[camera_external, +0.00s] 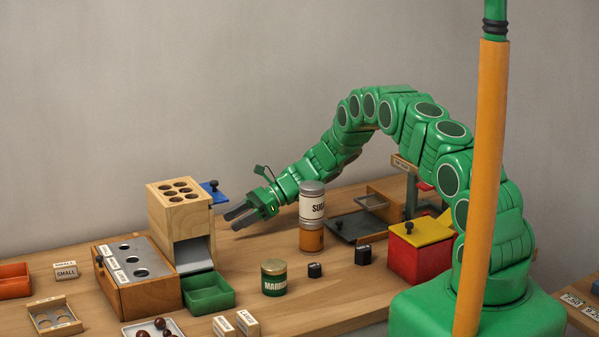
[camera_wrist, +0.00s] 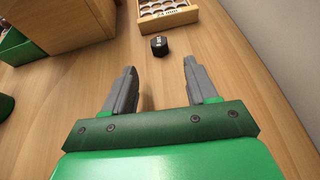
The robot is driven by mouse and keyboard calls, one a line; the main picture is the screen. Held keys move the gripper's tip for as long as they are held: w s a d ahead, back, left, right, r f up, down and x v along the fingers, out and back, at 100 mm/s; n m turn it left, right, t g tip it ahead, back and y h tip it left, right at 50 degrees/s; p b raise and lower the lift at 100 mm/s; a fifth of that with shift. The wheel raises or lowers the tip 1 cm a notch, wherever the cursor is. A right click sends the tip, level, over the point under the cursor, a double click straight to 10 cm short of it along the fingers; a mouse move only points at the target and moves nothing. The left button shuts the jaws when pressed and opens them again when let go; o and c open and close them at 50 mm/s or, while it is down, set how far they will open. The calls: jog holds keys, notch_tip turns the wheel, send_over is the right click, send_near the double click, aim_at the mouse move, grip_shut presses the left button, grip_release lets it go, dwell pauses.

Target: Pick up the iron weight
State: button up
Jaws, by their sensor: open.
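A small black, many-sided block with a pale mark on top, which looks like the iron weight (camera_wrist: 159,46), stands on the table in the wrist view. It is ahead of my gripper (camera_wrist: 160,80), roughly between the lines of the two fingers and beyond their tips. My gripper is open, with nothing between its fingers. In the external view my gripper (camera_external: 240,214) hangs above the table, right of the wooden block with holes. I cannot make out that black block there; two other small black blocks (camera_external: 314,270) (camera_external: 363,255) stand nearer the front.
A wooden rack (camera_wrist: 168,17) stands just behind the black block. The wooden block with holes (camera_external: 178,214) and a green tray (camera_external: 208,293) are to the left. A stacked sugar tin (camera_external: 312,203) stands close to my gripper's right. Bare table lies under the fingers.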

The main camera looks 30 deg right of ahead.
jog(key=shift+x, duration=1.45)
jog(key=shift+r+x, duration=0.15)
jog(key=shift+x, duration=1.1)
jog(key=shift+r+x, duration=0.2)
jog(key=shift+x, duration=1.1)
jog(key=shift+a, duration=0.15)
jog(key=shift+c, duration=0.3)
jog(key=c, duration=1)
grip_shut()
jog(key=shift+r, duration=0.2)
